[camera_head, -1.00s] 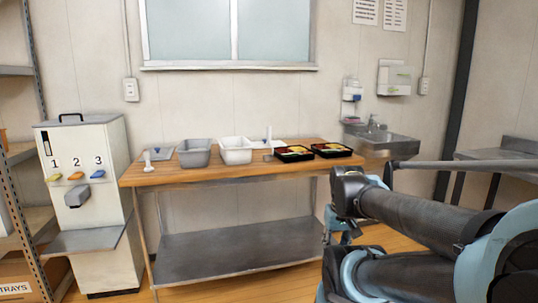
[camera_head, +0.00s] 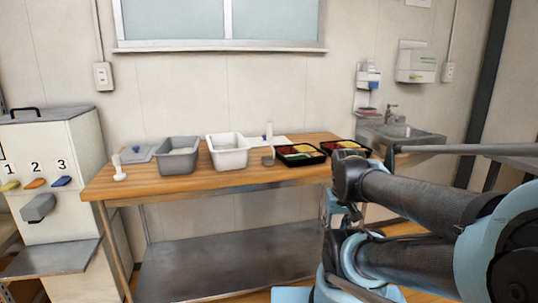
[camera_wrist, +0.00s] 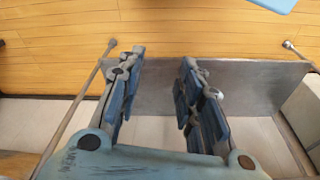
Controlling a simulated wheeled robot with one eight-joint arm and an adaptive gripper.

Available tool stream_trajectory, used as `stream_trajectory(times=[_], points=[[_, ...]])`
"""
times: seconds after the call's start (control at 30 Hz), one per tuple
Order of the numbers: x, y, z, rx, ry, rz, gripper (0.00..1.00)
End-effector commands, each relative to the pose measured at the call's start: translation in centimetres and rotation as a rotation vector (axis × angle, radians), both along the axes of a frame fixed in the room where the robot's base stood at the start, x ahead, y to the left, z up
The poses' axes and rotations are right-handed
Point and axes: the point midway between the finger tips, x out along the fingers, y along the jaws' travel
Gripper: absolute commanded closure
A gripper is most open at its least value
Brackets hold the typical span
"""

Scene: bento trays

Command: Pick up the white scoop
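A small white upright item (camera_head: 118,168) with a thin handle and a wider base stands at the left end of the wooden table; it may be the white scoop, but it is too small to be sure. Another white upright piece (camera_head: 269,131) stands at the back near a white lid. My gripper (camera_wrist: 164,62) is open and empty in the wrist view, its two fingers well apart above the floor and a grey shelf. In the head view my arm is at the right, in front of the table, and the fingers cannot be made out.
On the wooden table (camera_head: 150,187) stand a grey bin (camera_head: 177,170), a white bin (camera_head: 229,160) and two black bento trays (camera_head: 300,161) (camera_head: 347,154) with food. A numbered dispenser (camera_head: 70,218) stands left, a sink (camera_head: 400,140) right. The table's lower shelf (camera_head: 225,265) is bare.

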Motion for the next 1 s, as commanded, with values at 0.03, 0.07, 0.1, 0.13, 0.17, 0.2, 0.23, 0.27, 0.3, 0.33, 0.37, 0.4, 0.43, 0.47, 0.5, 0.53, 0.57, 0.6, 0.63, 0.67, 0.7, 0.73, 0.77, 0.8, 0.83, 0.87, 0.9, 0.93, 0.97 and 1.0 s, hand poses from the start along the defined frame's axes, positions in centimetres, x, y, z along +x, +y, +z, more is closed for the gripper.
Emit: stream_trajectory(times=[0.03,0.07,0.1,0.13,0.17,0.2,0.23,0.27,0.3,0.33,0.37,0.4,0.43,0.47,0.5,0.53,0.57,0.6,0.63,0.67,0.7,0.73,0.77,0.8,0.83,0.87,0.9,0.93,0.97,1.0], points=[[0.0,0.0,0.0,0.000,0.000,0.000,0.67],[0.0,0.0,0.0,0.000,0.000,0.000,0.67],[0.0,0.0,0.0,0.000,0.000,0.000,0.67],[0.0,0.0,0.0,0.000,0.000,0.000,0.67],[0.0,0.0,0.0,0.000,0.000,0.000,0.67],[0.0,0.0,0.0,0.000,0.000,0.000,0.67],[0.0,0.0,0.0,0.000,0.000,0.000,0.67],[0.0,0.0,0.0,0.000,0.000,0.000,0.67],[0.0,0.0,0.0,0.000,0.000,0.000,0.60],[0.0,0.0,0.0,0.000,0.000,-0.001,0.57],[-0.5,0.0,0.5,0.001,-0.008,-0.003,0.57],[-0.6,0.1,0.9,0.003,-0.010,-0.010,0.57],[-0.5,0.1,1.2,0.005,-0.009,-0.019,0.57],[-0.2,0.2,1.7,0.008,-0.008,-0.030,0.57],[0.3,0.3,2.6,0.013,-0.005,-0.054,0.57],[0.8,0.3,3.4,0.018,-0.002,-0.074,0.57],[1.4,0.5,4.3,0.023,0.001,-0.098,0.57],[2.2,0.7,5.6,0.031,0.007,-0.137,0.57],[2.9,0.9,6.7,0.039,0.011,-0.166,0.57],[3.6,1.2,7.9,0.045,0.016,-0.199,0.57],[4.7,1.5,9.5,0.054,0.023,-0.246,0.57],[5.4,1.8,10.7,0.061,0.027,-0.283,0.57],[6.2,2.2,11.9,0.068,0.032,-0.317,0.57],[7.3,2.6,13.4,0.076,0.038,-0.364,0.57],[8.1,2.9,14.5,0.082,0.043,-0.401,0.57],[8.9,3.3,15.6,0.088,0.048,-0.435,0.57],[9.9,3.8,17.0,0.094,0.055,-0.483,0.57],[10.7,4.2,18.0,0.099,0.060,-0.519,0.57],[11.5,4.6,19.1,0.104,0.065,-0.554,0.57],[12.6,5.2,20.4,0.110,0.071,-0.602,0.57]])
